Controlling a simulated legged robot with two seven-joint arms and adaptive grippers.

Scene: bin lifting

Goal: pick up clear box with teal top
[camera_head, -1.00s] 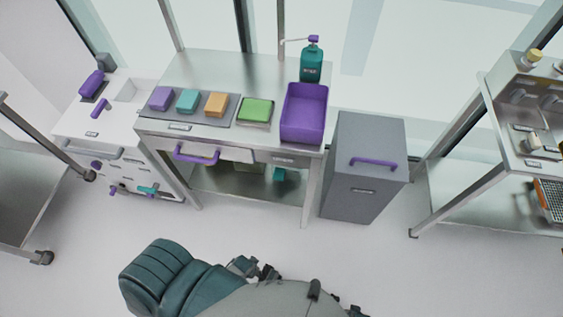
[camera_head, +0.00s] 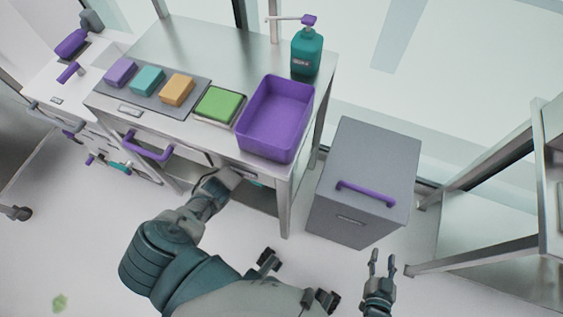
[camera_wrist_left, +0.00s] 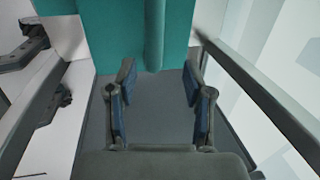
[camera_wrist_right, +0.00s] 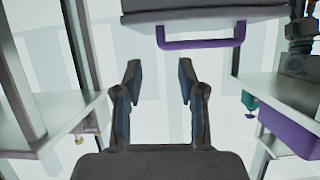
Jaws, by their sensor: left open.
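A teal top with a raised bar (camera_wrist_left: 153,35) fills the upper part of the left wrist view; clear walls cannot be made out there. A small teal patch (camera_head: 258,183) shows under the table edge in the head view. My left gripper (camera_wrist_left: 158,76) is open, its fingertips on either side of the bar's near end; I cannot tell whether they touch it. In the head view its arm reaches under the table, and the fingers are hidden. My right gripper (camera_head: 382,260) is open and empty, in front of the grey bin. It also shows open in the right wrist view (camera_wrist_right: 158,68).
The metal table (camera_head: 190,40) holds a purple tray (camera_head: 272,150), colored blocks and a teal pump bottle (camera_head: 306,55). The grey bin (camera_head: 365,180) with a purple handle (camera_head: 366,193) stands right of the table. A metal rack (camera_head: 550,170) is at the far right. Bare floor lies between.

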